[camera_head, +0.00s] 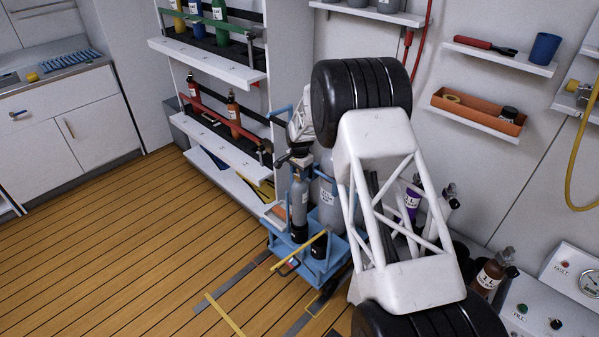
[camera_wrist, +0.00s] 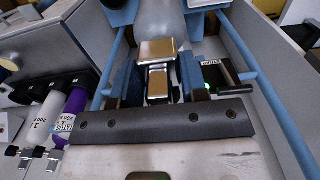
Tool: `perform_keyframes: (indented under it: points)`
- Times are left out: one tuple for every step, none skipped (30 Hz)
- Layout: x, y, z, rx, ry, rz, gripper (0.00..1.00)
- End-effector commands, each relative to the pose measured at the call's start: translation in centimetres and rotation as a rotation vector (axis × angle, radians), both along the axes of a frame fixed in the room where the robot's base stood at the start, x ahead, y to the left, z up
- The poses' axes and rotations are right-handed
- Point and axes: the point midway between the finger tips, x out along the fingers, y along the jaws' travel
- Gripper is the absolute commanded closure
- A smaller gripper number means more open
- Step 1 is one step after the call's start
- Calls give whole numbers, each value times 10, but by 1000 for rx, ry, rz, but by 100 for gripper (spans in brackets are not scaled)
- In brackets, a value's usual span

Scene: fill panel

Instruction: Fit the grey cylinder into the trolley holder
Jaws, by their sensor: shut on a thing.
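A slim grey cylinder (camera_head: 299,205) with a white label and dark base hangs or stands upright below my gripper (camera_head: 297,160), at the near left of the blue trolley (camera_head: 320,268). My gripper is shut at its top valve. A larger pale grey cylinder (camera_head: 326,200) stands just right of it in the trolley, partly behind my arm. Whether the slim cylinder's base touches the holder, I cannot tell.
A shelf rack (camera_head: 215,65) with coloured bottles stands to the left of the trolley. A yellow bar (camera_head: 300,250) crosses the trolley front. Wooden floor (camera_head: 130,240) at left is clear.

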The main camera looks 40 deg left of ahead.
Motion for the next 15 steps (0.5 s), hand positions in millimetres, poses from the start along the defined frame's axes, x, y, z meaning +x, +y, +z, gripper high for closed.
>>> perform_keyframes:
  points:
    - [1, 1, 3, 4, -3, 0, 100]
    - [1, 1, 3, 4, -3, 0, 100]
    - [1, 1, 2, 4, -3, 0, 100]
    - [1, 1, 2, 4, -3, 0, 100]
    - [1, 1, 1, 4, -3, 0, 100]
    - [1, 1, 1, 4, -3, 0, 100]
    - [1, 1, 0, 4, -3, 0, 100]
    - [1, 1, 0, 4, -3, 0, 100]
    - [1, 1, -1, 4, -3, 0, 100]
    - [1, 1, -1, 4, -3, 0, 100]
    - [1, 1, -1, 4, -3, 0, 100]
    - [1, 1, -2, 4, -3, 0, 100]
    - [1, 1, -2, 4, -3, 0, 100]
    - [1, 1, -3, 4, -3, 0, 100]
    - [1, 1, -3, 4, -3, 0, 100]
